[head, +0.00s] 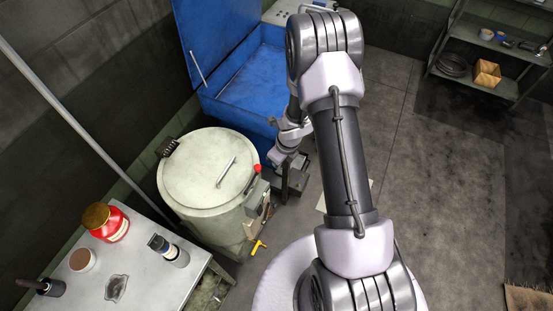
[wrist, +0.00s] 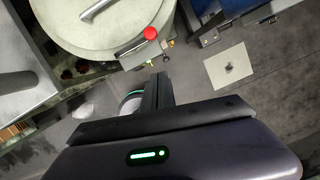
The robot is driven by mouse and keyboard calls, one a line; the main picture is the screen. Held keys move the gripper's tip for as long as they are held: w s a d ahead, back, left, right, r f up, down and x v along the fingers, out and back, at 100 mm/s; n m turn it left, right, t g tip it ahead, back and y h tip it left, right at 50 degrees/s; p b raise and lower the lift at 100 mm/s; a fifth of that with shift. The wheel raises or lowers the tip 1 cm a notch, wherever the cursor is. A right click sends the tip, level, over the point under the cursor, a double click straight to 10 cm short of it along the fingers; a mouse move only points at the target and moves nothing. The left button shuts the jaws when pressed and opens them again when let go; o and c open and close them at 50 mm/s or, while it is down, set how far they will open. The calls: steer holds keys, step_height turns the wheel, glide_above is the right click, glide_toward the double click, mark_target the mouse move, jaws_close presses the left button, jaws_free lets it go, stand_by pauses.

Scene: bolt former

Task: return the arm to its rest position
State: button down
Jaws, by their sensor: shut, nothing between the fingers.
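My gripper (wrist: 160,88) is shut and empty in the wrist view, its fingers together at the end of the dark gripper body. In the head view my arm reaches up and bends back down, with the gripper end low beside a round lidded drum (head: 208,165). The drum's pale lid also shows at the top of the wrist view (wrist: 110,30), with a red button (wrist: 150,33) near the fingers. The fingers appear apart from the drum. In the head view the fingertips are partly hidden by the wrist and are hard to make out.
A blue open-lidded chest (head: 240,85) stands behind the drum. Shelves (head: 480,85) stand at upper right. The floor (head: 450,190) on the right is clear.

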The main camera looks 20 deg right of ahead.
steer(key=shift+d, duration=0.1)
steer(key=w+d+r+m+t+h+b, duration=0.1)
steer(key=d+r+m+t+h+b, duration=0.1)
steer(key=r+m+b, duration=0.55)
steer(key=w+d+r+m+t+h+b, duration=0.1)
steer(key=d+r+m+t+h+b, duration=0.2)
steer(key=r+m, duration=0.7)
steer(key=s+a+m+y+b, duration=0.2)
steer(key=s+a+m+b, duration=0.2)
steer(key=s+m, duration=0.4)
steer(key=s+a+m+g+y+b, duration=0.1)
steer(key=s+a+m+b, duration=0.3)
steer(key=m, duration=0.7)
steer(key=s+a+m+y+b, duration=0.2)
steer(key=s+a+m+b, duration=0.3)
steer(key=s+a+m, duration=0.3)
steer(key=s+f+m, duration=0.1)
steer(key=s, duration=0.3)
steer(key=shift+s+y, duration=0.25)
steer(key=shift+y, duration=0.15)
steer(key=c, duration=2.2)
jaws_free()
steer(key=shift+m, duration=0.25)
